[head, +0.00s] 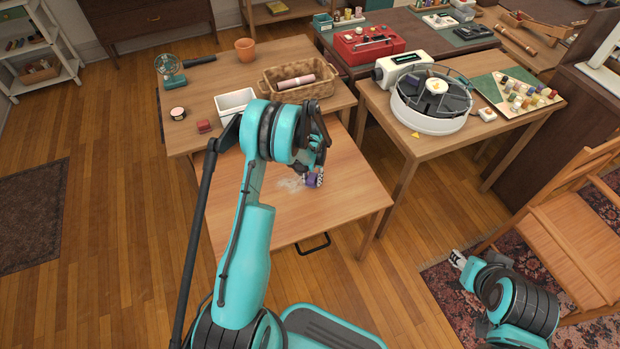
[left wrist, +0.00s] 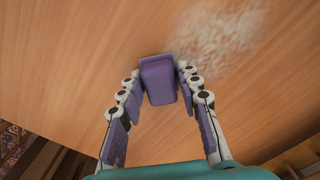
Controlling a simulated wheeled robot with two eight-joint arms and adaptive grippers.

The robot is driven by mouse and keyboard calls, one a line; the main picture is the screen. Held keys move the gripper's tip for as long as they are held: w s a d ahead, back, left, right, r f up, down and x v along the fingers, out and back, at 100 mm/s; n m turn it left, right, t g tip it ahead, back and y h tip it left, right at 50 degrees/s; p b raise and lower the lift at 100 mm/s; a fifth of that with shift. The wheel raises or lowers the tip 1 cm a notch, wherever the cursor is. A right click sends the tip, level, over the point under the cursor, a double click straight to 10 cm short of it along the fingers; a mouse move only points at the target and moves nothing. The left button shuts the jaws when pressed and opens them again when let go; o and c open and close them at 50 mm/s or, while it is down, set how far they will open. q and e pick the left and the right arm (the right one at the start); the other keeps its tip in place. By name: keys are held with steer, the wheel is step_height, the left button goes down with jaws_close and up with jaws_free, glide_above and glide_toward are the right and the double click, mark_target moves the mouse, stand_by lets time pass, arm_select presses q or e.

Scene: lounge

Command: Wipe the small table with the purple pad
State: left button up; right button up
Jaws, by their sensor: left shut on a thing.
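The small table (head: 345,208) has a bare light-wood top, in the middle of the head view. A pale powdery smudge (head: 289,184) lies on it and also shows in the left wrist view (left wrist: 215,35). My left gripper (head: 314,181) is low over the table, beside the smudge. Its fingers are shut on the purple pad (left wrist: 159,82), which shows between the fingertips in the left wrist view. The pad is mostly hidden in the head view. I cannot tell whether it touches the top. My right gripper (head: 458,259) is low at the right, over the rug, its fingers too small to read.
Behind stands a table with a white bin (head: 235,103), a wicker basket (head: 298,93), a terracotta pot (head: 245,50) and a small fan (head: 170,69). A right-hand table holds a round slide tray machine (head: 430,122). A wooden chair (head: 575,240) stands at right.

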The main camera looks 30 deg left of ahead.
mark_target(313, 176)
arm_select(q)
step_height(313, 176, up, 4)
steer(key=shift+w+d+p, duration=0.1)
steer(key=shift+p, duration=0.8)
steer(key=shift+w+r+p, duration=0.1)
steer(key=shift+r+p, duration=0.3)
steer(key=shift+r, duration=0.3)
steer(key=shift+r+p, duration=0.7)
steer(key=shift+r, duration=0.75)
